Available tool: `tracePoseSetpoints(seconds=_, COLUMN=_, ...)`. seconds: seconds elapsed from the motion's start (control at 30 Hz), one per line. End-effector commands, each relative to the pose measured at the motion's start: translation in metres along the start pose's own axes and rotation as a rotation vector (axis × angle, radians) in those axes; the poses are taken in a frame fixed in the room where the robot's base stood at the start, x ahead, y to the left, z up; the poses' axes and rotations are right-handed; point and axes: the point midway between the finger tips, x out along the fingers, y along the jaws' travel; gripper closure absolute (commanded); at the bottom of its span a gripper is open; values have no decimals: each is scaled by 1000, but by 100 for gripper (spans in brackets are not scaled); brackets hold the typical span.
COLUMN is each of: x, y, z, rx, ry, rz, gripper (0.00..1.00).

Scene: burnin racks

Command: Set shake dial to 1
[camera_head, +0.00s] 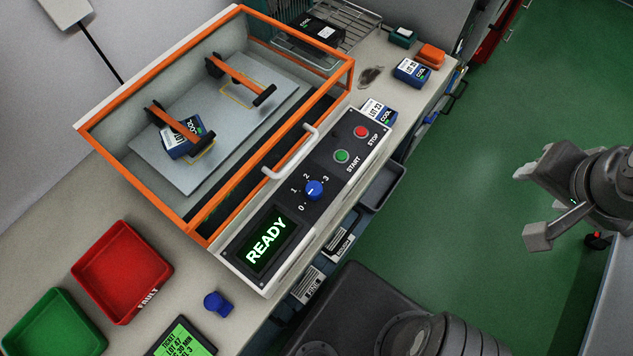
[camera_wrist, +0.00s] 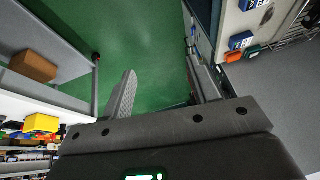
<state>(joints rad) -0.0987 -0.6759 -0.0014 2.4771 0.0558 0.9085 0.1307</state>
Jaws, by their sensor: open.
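The shake dial (camera_head: 314,190) is a round blue knob with a small white mark, on the dark front panel of the orange-framed shaker box. The numbers 0, 1, 2 and 3 run around its left and upper sides. I cannot tell for sure which number the mark faces. The display (camera_head: 267,241) beside it reads READY. My gripper (camera_head: 530,205) is open and empty, over the green floor, well to the right of the panel and apart from it. Its two fingers also show in the wrist view (camera_wrist: 165,90), with nothing between them.
A green START button (camera_head: 341,156), a red STOP button (camera_head: 361,132) and a white handle (camera_head: 290,152) are near the dial. A loose blue knob (camera_head: 217,304) and a red tray (camera_head: 121,272) are on the bench. The green floor (camera_head: 460,190) between bench and gripper is clear.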

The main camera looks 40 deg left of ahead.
Motion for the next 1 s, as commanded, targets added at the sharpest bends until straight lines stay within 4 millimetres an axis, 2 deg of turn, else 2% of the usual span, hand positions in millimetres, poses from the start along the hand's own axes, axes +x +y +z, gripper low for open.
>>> tracePoseSetpoints(seconds=0.13, x=21, y=-55, z=4, rx=100, ry=-137, rz=-90, gripper=45)
tracePoseSetpoints(seconds=0.27, x=37, y=-105, z=16, rx=206, ry=-272, rz=-131, gripper=45)
tracePoseSetpoints(seconds=0.37, x=46, y=-143, z=32, rx=283, ry=-381, rz=-135, gripper=45)
tracePoseSetpoints(seconds=0.5, x=58, y=-194, z=63, rx=387, ry=-532, rz=-99, gripper=45)
tracePoseSetpoints(seconds=0.6, x=63, y=-225, z=88, rx=454, ry=-622, rz=-54, gripper=45)
tracePoseSetpoints(seconds=0.7, x=67, y=-247, z=109, rx=506, ry=-685, rz=-6, gripper=45)
tracePoseSetpoints(seconds=0.8, x=68, y=-260, z=124, rx=542, ry=-724, rz=30, gripper=45)
tracePoseSetpoints(seconds=1.0, x=73, y=-269, z=137, rx=566, ry=-748, rz=55, gripper=45)
